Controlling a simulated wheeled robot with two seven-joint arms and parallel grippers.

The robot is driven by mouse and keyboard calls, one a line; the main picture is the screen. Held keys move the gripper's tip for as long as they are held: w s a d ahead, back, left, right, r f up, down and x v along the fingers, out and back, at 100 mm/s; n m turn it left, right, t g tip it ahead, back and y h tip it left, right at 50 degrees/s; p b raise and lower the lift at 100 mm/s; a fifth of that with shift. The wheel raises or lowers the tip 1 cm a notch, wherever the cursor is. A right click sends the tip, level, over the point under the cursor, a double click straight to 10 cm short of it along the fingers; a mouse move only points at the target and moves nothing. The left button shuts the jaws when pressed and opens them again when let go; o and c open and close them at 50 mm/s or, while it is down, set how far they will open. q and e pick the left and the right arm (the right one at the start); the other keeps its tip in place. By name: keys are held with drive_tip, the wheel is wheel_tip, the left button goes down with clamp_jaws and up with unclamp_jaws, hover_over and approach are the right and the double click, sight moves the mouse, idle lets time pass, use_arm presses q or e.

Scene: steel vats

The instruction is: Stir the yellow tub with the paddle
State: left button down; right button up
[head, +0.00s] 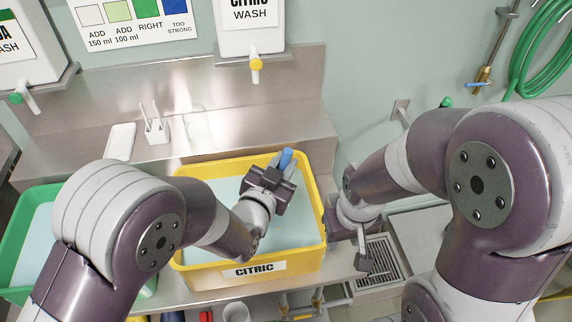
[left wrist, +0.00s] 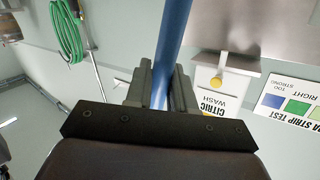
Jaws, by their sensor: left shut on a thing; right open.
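The yellow tub (head: 313,215), labelled CITRIC, stands on the steel counter and holds pale bluish liquid. My left gripper (head: 274,172) is over the tub, shut on the blue handle of the paddle (head: 286,158). In the left wrist view the paddle's blue shaft (left wrist: 174,45) runs between the fingers (left wrist: 160,85). The paddle's lower end is hidden behind my gripper and arm in the head view. My right gripper (head: 364,245) is open and empty, to the right of the tub above a drain grate.
A green tub (head: 14,235) stands left of the yellow one, partly behind my left arm. A citric wash dispenser (head: 252,30) with a yellow tap hangs on the wall behind. A cup of white strips (head: 157,130) and a white tray (head: 121,141) stand on the back ledge.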

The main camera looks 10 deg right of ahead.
use_arm(q)
drive_tip(key=a+b, duration=0.6)
drive_tip(key=a, duration=0.2)
drive_tip(key=shift+a, duration=0.15)
idle(2.9)
drive_tip(key=shift+r, duration=0.1)
wheel_tip(320, 180, up, 15)
drive_tip(key=p, duration=1)
drive_tip(key=shift+p, duration=0.4)
idle(0.4)
